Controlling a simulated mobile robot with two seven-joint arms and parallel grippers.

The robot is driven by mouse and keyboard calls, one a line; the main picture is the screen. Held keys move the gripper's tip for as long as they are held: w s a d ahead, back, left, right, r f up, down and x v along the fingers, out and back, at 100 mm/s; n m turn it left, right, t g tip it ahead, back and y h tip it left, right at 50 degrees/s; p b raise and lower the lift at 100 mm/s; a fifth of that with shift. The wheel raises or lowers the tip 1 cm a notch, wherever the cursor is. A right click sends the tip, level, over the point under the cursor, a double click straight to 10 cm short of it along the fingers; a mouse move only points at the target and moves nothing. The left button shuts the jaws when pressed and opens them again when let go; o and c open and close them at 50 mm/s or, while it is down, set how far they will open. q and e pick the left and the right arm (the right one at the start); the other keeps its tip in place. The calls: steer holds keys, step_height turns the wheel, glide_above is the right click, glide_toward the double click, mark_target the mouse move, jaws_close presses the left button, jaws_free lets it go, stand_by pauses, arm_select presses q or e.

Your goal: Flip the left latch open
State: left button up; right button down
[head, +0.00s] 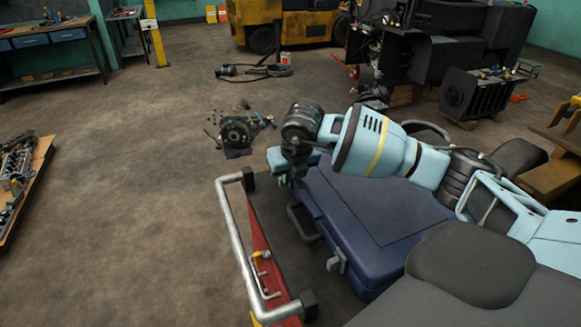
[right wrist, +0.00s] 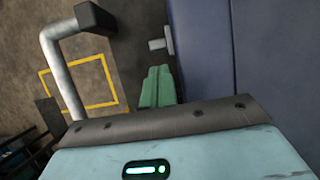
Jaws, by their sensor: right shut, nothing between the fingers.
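A closed dark blue case (head: 385,215) lies with its handle side towards the left. A grey latch (head: 337,262) sits on that side near the close end, with a dark handle (head: 301,222) further along. My right gripper (head: 284,180) is at the far end of the same side. In the right wrist view its green fingers (right wrist: 158,88) are together and empty. A light grey latch (right wrist: 161,42) shows just beyond the fingertips, beside the blue case wall. I cannot tell whether the fingers touch it. My left gripper is not in view.
A metal rail (head: 235,240) with black end blocks runs left of the case, close to the gripper. A red panel (head: 268,265) is beside the rail. Loose parts (head: 238,130) lie on the floor beyond. Open floor is to the left.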

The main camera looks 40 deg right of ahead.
steer(key=shift+x, duration=1.75)
steer(key=shift+w+d+f+b, duration=0.1)
steer(key=shift+w+b, duration=0.1)
steer(key=shift+w, duration=0.25)
steer(key=shift+w+d+b, duration=0.1)
steer(key=shift+w+b, duration=0.05)
steer(key=shift+w, duration=0.3)
steer(key=shift+w+d, duration=0.1)
steer(key=shift+w, duration=0.35)
